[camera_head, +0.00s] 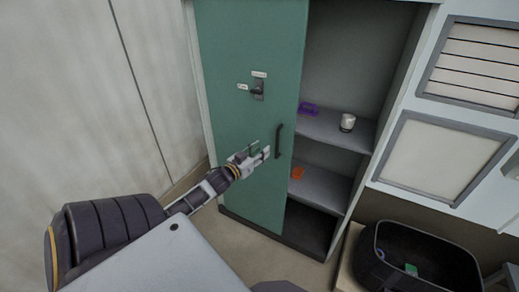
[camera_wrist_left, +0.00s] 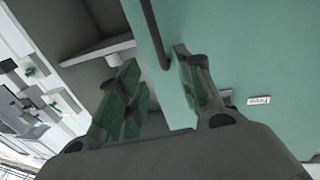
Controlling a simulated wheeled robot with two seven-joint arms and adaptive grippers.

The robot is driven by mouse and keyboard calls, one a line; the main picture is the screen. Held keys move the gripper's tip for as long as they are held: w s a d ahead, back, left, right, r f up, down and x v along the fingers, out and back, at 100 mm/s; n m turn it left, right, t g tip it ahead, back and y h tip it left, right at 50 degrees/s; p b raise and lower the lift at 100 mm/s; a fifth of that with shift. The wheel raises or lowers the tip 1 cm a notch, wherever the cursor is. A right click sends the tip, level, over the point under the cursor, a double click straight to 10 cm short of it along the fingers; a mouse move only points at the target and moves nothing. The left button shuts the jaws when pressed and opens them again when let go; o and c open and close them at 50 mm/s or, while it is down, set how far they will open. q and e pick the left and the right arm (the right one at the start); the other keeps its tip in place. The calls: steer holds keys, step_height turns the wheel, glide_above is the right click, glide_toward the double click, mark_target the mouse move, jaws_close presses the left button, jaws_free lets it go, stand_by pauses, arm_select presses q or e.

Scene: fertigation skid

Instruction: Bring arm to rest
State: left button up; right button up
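My left gripper (camera_head: 262,152) is in front of the green cabinet door (camera_head: 235,110), close to its dark vertical handle (camera_head: 279,141). In the left wrist view the two fingers (camera_wrist_left: 160,85) are spread apart with nothing between them. The handle (camera_wrist_left: 155,30) passes just beyond the fingertips there, and I cannot tell whether a finger touches it. The door stands partly open, with the shelves showing to its right. My right gripper is in neither view.
The cabinet shelf (camera_head: 325,130) holds a white cup (camera_head: 347,122) and a purple item (camera_head: 308,108). An orange item (camera_head: 297,173) is on the lower shelf. A black bin (camera_head: 415,262) stands at the lower right. A pale wall (camera_head: 70,100) is on the left.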

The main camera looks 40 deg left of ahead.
arm_select(q)
steer(key=shift+m, duration=0.4)
